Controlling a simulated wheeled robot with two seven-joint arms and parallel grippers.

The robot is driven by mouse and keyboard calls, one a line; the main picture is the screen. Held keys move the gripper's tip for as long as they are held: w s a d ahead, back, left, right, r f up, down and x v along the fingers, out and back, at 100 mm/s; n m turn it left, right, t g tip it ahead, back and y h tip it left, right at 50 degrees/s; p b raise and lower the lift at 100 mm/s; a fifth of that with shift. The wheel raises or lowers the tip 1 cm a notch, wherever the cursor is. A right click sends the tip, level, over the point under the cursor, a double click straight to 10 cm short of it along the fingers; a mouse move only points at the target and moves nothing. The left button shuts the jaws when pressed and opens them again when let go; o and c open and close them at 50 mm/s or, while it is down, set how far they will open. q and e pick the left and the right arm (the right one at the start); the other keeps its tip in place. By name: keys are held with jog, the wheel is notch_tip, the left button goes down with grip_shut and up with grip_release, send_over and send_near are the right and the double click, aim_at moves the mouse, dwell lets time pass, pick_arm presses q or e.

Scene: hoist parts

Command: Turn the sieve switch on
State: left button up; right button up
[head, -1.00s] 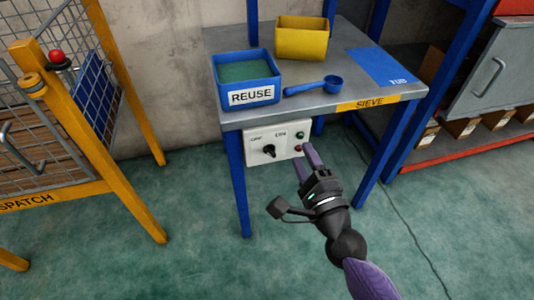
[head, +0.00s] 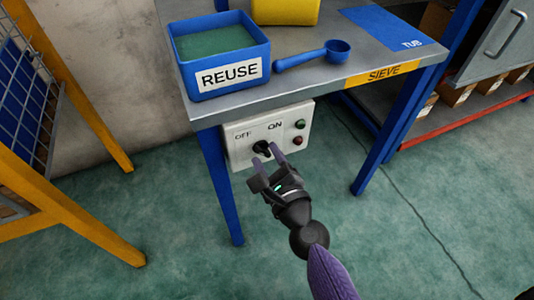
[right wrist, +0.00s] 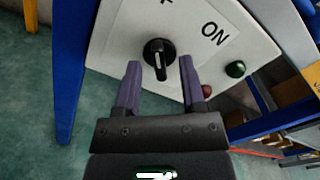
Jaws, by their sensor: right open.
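The white switch panel (head: 240,153) hangs under the front edge of the sieve table, marked OFF and ON. Its black knob (head: 261,147) also shows in the right wrist view (right wrist: 158,55), with its white mark at the upper end, towards the OFF lettering rather than ON. My right gripper (head: 265,153) is open in front of the knob. In the right wrist view its two purple fingers (right wrist: 159,64) stand left and right of the knob's lower part, with a gap on each side. Contact is not visible. My left gripper is not in view.
A green lamp (head: 300,124) and a red lamp (head: 298,141) sit right of the knob. The grey table (head: 308,88) above carries a blue REUSE bin (head: 190,84), a blue scoop (head: 315,56) and a yellow bin (head: 285,10). Blue table legs (head: 220,190) flank the panel.

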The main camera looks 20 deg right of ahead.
jog(key=shift+w, duration=0.25)
grip_shut()
jog(key=shift+n, duration=0.4)
jog(key=n+p, duration=0.1)
jog(key=n, duration=0.2)
jog(key=n+p, duration=0.1)
jog(key=n, duration=0.2)
jog(key=shift+r+n+p, duration=0.15)
jog(key=shift+n+p, duration=0.15)
jog(key=n+p, duration=0.2)
jog(key=n, duration=0.3)
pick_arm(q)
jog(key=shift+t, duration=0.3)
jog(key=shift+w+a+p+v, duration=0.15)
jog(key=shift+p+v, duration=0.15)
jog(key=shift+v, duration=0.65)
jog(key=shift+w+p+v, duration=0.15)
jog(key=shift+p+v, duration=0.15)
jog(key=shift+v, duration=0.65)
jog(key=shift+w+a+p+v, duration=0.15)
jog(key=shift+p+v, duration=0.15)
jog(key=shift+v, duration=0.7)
pick_arm(e)
jog(key=shift+n, duration=1.7)
jog(key=shift+f, duration=0.2)
